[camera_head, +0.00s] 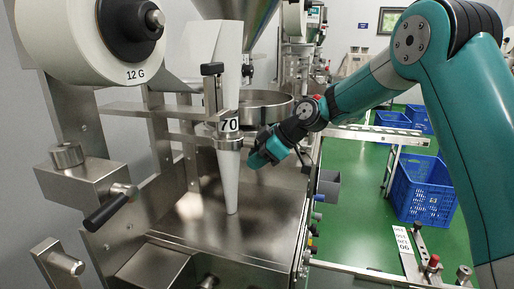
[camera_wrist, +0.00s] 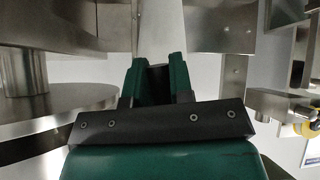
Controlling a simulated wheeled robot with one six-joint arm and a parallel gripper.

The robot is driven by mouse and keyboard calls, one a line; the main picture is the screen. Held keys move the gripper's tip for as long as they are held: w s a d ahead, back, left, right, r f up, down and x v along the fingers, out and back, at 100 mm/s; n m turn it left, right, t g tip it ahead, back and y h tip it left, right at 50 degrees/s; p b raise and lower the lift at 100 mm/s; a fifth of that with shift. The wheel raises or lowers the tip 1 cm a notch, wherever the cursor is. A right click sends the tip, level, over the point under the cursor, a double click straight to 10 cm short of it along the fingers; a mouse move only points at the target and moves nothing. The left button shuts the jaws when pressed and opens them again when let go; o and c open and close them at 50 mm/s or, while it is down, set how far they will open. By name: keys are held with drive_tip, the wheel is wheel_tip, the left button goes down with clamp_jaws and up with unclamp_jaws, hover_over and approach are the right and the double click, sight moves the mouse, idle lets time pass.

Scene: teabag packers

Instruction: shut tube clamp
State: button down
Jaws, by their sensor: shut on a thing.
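The tube clamp is a metal ring (camera_head: 229,143) around the white tapered tube (camera_head: 229,180), just under the "70" label (camera_head: 228,125). My gripper (camera_head: 253,160) is just right of the clamp, at the level of the tube below it. In the wrist view, the green fingers (camera_wrist: 157,70) are shut on a black piece (camera_wrist: 157,76), which looks like a handle. The head view hides this piece, so I cannot tell how it joins the clamp or how far the clamp is closed.
A black-knobbed post (camera_head: 212,70) stands close beside the tube. A round metal bowl (camera_head: 266,100) is behind my gripper. A black-handled lever (camera_head: 106,212) juts out at the left. The steel table (camera_head: 265,205) below is mostly clear. Blue crates (camera_head: 420,190) stand on the floor at right.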

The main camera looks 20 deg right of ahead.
drive_tip(key=shift+s+a+m+g+y+p, duration=0.2)
drive_tip(key=shift+s+m+g+y+p, duration=0.15)
drive_tip(key=shift+g+p, duration=0.4)
drive_tip(key=c, duration=1)
unclamp_jaws()
drive_tip(key=b+v, duration=0.1)
drive_tip(key=v, duration=1.6)
drive_tip(key=shift+d, duration=0.2)
